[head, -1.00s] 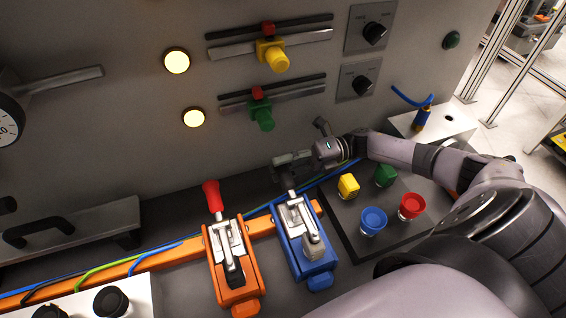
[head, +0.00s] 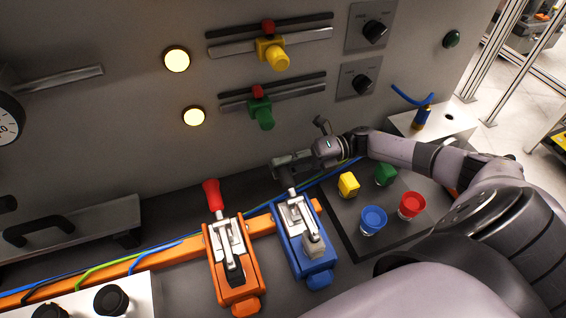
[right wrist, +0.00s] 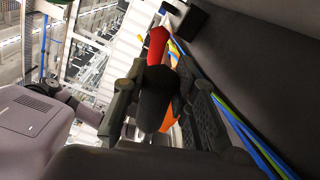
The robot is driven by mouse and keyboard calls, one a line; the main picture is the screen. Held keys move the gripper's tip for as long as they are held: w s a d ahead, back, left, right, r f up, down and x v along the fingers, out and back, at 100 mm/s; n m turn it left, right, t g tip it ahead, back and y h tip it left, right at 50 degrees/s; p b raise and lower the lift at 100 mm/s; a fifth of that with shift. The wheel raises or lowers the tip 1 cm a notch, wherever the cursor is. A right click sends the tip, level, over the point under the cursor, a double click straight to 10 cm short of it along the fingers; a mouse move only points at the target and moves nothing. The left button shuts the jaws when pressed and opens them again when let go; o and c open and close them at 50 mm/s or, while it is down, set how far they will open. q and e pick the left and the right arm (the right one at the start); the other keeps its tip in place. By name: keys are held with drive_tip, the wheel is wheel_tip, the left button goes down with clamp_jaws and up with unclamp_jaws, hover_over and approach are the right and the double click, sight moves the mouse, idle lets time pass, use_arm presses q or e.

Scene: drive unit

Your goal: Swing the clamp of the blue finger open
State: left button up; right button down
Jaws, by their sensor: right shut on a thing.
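The blue finger (head: 320,282) is a blue toggle-clamp base on the grey bench, with a silver clamp mechanism (head: 295,213) and a grey block at its front end. Its lever rises from the back of the mechanism into my right gripper (head: 290,165). My right gripper is shut on the lever's handle, which it mostly hides in the head view. In the right wrist view a black handle (right wrist: 155,103) sits between the two dark fingers. My left gripper is in neither view.
The orange clamp (head: 222,255) with an upright red handle (head: 212,194) stands close to the left. A panel with yellow (head: 348,185), green, blue (head: 373,220) and red (head: 411,205) buttons lies right. The wall with sliders and lamps is behind. Cables run along the orange rail.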

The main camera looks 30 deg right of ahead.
sight(286, 166)
drive_tip(key=shift+r, duration=0.1)
idle(0.3)
drive_tip(key=r+n, duration=0.1)
drive_tip(key=s+r+n+b, duration=0.1)
drive_tip(key=n, duration=0.1)
drive_tip(key=r+n+b, duration=0.1)
drive_tip(key=shift+s+a+n, duration=0.15)
drive_tip(key=shift+s+n, duration=0.15)
drive_tip(key=shift+s, duration=0.05)
drive_tip(key=s+r+n, duration=0.1)
drive_tip(key=n, duration=0.1)
drive_tip(key=s+r+n+b, duration=0.1)
drive_tip(key=shift+s+a+n, duration=0.1)
drive_tip(key=shift+a+n, duration=0.2)
drive_tip(key=shift+n, duration=0.1)
drive_tip(key=s+n, duration=0.1)
drive_tip(key=r+n, duration=0.1)
drive_tip(key=s+n+b, duration=0.1)
drive_tip(key=shift+s+a+r, duration=0.15)
drive_tip(key=shift+s+a, duration=0.15)
drive_tip(key=s+n, duration=0.1)
drive_tip(key=n+b, duration=0.1)
drive_tip(key=shift+s+a+r+n, duration=0.2)
drive_tip(key=shift+s+a+n, duration=0.05)
drive_tip(key=shift+s+n, duration=0.15)
drive_tip(key=shift+s+a+n+b, duration=0.1)
drive_tip(key=shift+s+n+b, duration=0.15)
drive_tip(key=shift+n+b, duration=0.2)
drive_tip(key=shift+s+f, duration=0.1)
drive_tip(key=shift+s, duration=0.05)
